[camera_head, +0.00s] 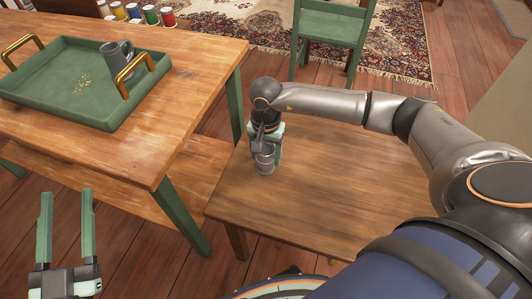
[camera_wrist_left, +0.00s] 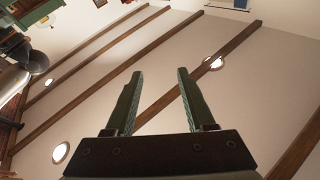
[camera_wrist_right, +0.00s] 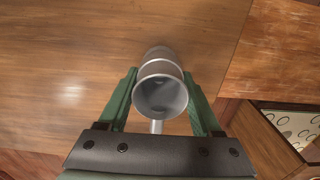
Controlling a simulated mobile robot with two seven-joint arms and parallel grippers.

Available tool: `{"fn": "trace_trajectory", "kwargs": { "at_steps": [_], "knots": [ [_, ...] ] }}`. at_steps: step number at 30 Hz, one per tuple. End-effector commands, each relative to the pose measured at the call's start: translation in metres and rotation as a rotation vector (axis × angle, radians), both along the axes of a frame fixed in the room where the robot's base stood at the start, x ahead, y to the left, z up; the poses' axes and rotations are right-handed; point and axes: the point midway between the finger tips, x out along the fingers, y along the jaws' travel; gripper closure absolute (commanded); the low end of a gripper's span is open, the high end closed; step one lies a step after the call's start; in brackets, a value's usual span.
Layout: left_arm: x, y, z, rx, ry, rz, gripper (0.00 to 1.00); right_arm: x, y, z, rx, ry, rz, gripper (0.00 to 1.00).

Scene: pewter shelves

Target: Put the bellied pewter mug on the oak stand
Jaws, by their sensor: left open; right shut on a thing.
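A grey pewter mug (camera_head: 265,162) is at my right gripper (camera_head: 266,145), over the left part of the brown wooden stand (camera_head: 330,195). In the right wrist view the mug (camera_wrist_right: 160,92) is between the green fingers of the right gripper (camera_wrist_right: 160,85), its open mouth facing the camera and its handle toward the palm. The gripper is shut on it. I cannot tell whether its base touches the wood. My left gripper (camera_head: 66,195) is open and empty at the lower left; its spread fingers also show in the left wrist view (camera_wrist_left: 157,75).
A second grey mug (camera_head: 117,53) stands in a green tray (camera_head: 50,85) with brass handles, on the wooden table (camera_head: 175,95) at left. A green chair (camera_head: 332,30) is behind the stand. The stand's right part looks clear, partly behind my right arm.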

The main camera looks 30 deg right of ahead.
Motion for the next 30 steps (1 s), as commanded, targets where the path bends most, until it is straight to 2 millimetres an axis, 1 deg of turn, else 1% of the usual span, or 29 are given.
{"fn": "trace_trajectory", "kwargs": {
  "at_steps": [3,4,11,12,23,24,26,30],
  "knots": [
    [-0.001,0.000,0.002,0.000,-0.010,-0.001,0.45,0.000,0.000,0.000,0.000,-0.001,0.000,1.00],
    [-0.001,0.000,0.003,0.000,-0.013,-0.002,0.45,0.000,0.000,-0.001,0.000,0.000,0.000,0.32],
    [-0.002,0.000,0.007,-0.002,-0.023,-0.003,0.45,0.000,0.000,0.000,0.000,0.000,0.000,0.06],
    [-0.002,0.000,0.007,-0.002,-0.023,-0.003,0.45,0.000,0.000,0.000,0.000,0.000,0.000,0.04],
    [0.000,0.000,0.006,-0.001,-0.008,-0.002,0.45,0.000,0.000,0.002,0.000,0.000,0.000,0.04],
    [0.002,0.001,-0.001,0.001,0.020,0.002,0.45,0.000,0.000,0.004,0.000,0.000,0.000,0.04],
    [0.005,0.002,-0.021,0.004,0.093,0.011,0.45,0.001,0.000,0.015,0.001,-0.002,0.001,0.04],
    [0.008,0.004,-0.052,0.003,0.228,0.030,0.45,0.001,0.000,0.042,0.000,-0.004,0.001,0.04]
  ]
}}
